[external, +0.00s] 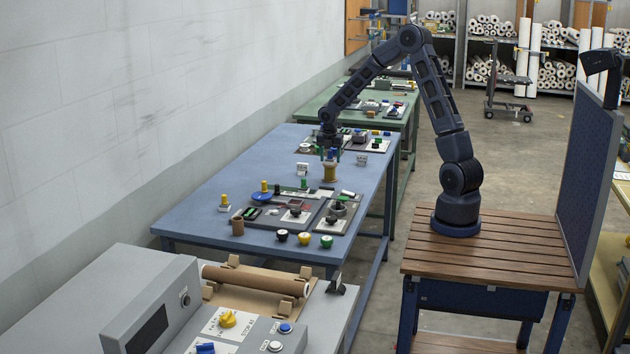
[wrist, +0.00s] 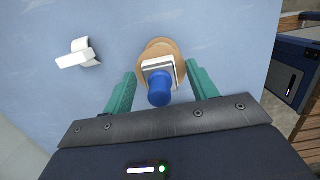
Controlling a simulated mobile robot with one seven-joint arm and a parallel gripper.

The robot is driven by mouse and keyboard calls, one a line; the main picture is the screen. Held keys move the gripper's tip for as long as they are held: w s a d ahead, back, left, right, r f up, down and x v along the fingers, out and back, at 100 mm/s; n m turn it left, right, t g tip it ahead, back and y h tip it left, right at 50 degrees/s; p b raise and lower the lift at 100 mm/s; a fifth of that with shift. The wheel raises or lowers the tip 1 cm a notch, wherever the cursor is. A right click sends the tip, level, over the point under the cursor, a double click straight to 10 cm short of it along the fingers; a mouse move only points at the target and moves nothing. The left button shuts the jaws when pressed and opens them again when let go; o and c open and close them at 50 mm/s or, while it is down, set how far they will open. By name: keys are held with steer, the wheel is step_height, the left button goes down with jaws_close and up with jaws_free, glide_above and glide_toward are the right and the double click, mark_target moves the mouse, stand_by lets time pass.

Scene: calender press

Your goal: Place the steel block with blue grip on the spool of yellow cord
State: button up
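The steel block (wrist: 151,68) with its blue grip (wrist: 159,88) sits on top of the spool of yellow cord (wrist: 151,46), seen from above in the wrist view. The spool's tan round flange shows around the block. In the external view the spool (external: 330,173) stands upright on the blue table, and the blue grip (external: 331,153) shows just above it. My gripper (wrist: 161,69) is open, with one green finger on each side of the block and a visible gap to the blue grip. In the external view my gripper (external: 330,156) is low over the spool.
A white folded piece (wrist: 78,54) lies on the table left of the spool. Small white pieces (external: 302,168) stand near it in the external view. Grey trays (external: 330,222) with knobs and several small coloured-handled items fill the table's near part. Bare blue table (external: 230,180) lies left.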

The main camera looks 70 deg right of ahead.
mark_target(329, 159)
step_height(329, 159, up, 12)
steer(key=a, duration=0.2)
steer(key=s+a+r+m, duration=0.4)
steer(key=s+a+r, duration=0.1)
steer(key=a+r, duration=0.25)
steer(key=s+a+r+m+t, duration=0.1)
steer(key=s+a+m, duration=0.3)
steer(key=s, duration=0.5)
steer(key=s+a+r+m+t+y, duration=0.1)
steer(key=s+a+r+m+t, duration=0.1)
steer(key=s+a+m, duration=0.3)
steer(key=s+a+r+m+t, duration=0.1)
steer(key=s+a+m, duration=0.4)
steer(key=s, duration=0.9)
steer(key=a+r, duration=0.1)
steer(key=a, duration=0.2)
steer(key=shift+s+a+r+t, duration=0.15)
steer(key=shift+s+a+t, duration=0.15)
steer(key=shift+a, duration=0.1)
